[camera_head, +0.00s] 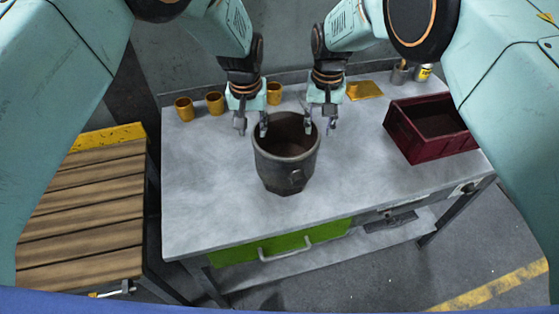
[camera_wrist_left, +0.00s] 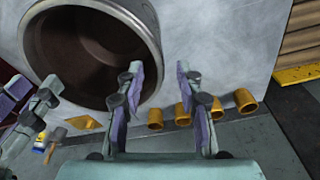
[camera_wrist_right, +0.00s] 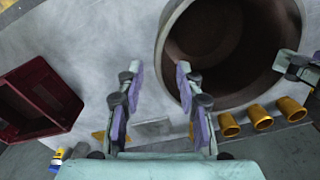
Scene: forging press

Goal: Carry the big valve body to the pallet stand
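The big valve body (camera_head: 284,172) is a dark grey, pot-like casting with an open top, standing upright on the grey workbench. Its dark hollow shows in the left wrist view (camera_wrist_left: 88,52) and the right wrist view (camera_wrist_right: 212,45). My left gripper (camera_head: 252,128) is open at the left of its rim, with one finger over the rim edge and the other outside. My right gripper (camera_head: 320,125) is open at the right of the rim in a similar pose. Whether the fingers touch the wall is unclear. The pallet stand (camera_head: 85,205), with brown wooden slats, stands at the left.
A dark red crate (camera_head: 402,137) sits on the bench's right. A narrow gap separates bench and stand. The bench front around the valve body is clear.

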